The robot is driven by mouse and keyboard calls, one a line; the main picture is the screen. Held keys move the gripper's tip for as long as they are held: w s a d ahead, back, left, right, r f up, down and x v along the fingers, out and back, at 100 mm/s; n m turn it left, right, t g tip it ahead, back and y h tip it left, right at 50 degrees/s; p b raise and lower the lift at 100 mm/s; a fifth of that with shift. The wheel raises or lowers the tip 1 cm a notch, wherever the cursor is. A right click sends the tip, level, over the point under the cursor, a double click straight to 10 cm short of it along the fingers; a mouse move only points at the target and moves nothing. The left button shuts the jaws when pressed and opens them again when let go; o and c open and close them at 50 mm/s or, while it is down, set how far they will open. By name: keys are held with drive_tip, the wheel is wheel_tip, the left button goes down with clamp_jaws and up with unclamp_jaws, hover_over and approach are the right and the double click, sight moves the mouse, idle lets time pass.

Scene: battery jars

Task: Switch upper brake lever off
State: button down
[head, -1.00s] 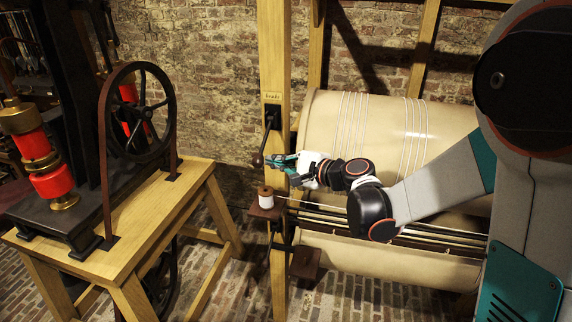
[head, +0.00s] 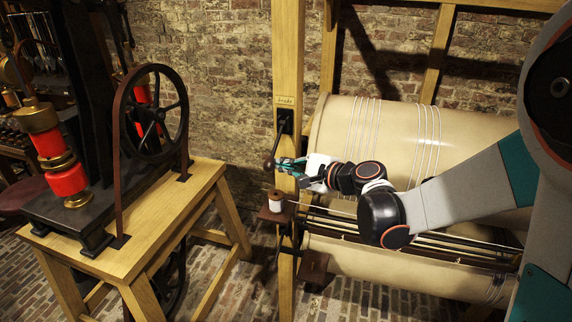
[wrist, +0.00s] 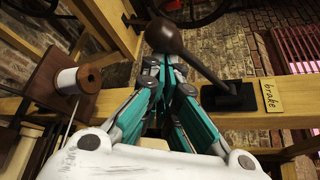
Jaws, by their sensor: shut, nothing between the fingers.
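The upper brake lever (head: 277,146) is a dark arm with a ball knob, mounted on a black plate on the wooden post (head: 287,60) under a small "brake" label (head: 286,100). In the head view it slants down and left from its pivot. In the wrist view the lever's knob (wrist: 164,36) is just beyond my fingertips, and its rod runs to the black plate (wrist: 228,95). My gripper (head: 283,164) is shut and empty, with its teal fingers (wrist: 155,62) close to the knob. I cannot tell whether they touch it.
A spool of white thread (head: 275,200) stands on a small bracket just below my gripper. A large cream drum (head: 385,135) fills the right. A wooden bench (head: 150,215) with a black flywheel machine stands left, with a gap before the post.

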drive_tip(key=shift+r, duration=0.15)
wheel_tip(320, 180, up, 11)
drive_tip(key=s+m+g+p, duration=0.1)
drive_tip(key=m+g+p, duration=0.4)
drive_tip(key=p, duration=0.4)
drive_tip(key=shift+s+a+f+m, duration=0.2)
drive_tip(key=shift+s+a+m, duration=0.1)
drive_tip(key=shift+m, duration=0.3)
drive_tip(key=shift+f, duration=0.1)
wheel_tip(320, 180, down, 4)
drive_tip(key=b, duration=0.4)
drive_tip(key=w+p+v, duration=0.1)
drive_tip(key=p+v, duration=0.1)
drive_tip(key=v, duration=0.8)
drive_tip(key=shift+d+p, duration=0.35)
drive_tip(key=shift+d, duration=0.2)
